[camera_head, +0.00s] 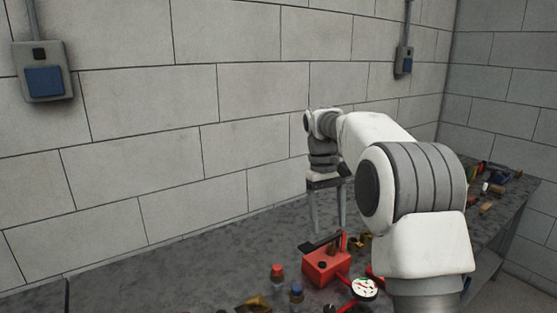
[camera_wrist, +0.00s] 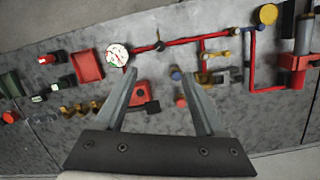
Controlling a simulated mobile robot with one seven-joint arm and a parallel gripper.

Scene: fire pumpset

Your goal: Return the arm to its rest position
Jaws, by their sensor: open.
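My arm reaches over the grey workbench (camera_head: 215,262), and my gripper (camera_head: 328,228) points downward above it. In the wrist view my gripper (camera_wrist: 156,76) has its two fingers spread apart with nothing held between them. In the head view the fingers hang just above and behind a red box-shaped part (camera_head: 322,268) with a dark lever on it. I cannot tell how far the fingertips are from it. My arm hides part of the bench behind it.
A white-faced gauge (camera_head: 364,289) and red pipes lie on the bench. The wrist view shows red pipework (camera_wrist: 185,41), a red tray (camera_wrist: 88,65) and small fittings. More loose parts lie at the far right. A block wall (camera_head: 150,120) stands behind, with a blue-fronted box (camera_head: 44,80).

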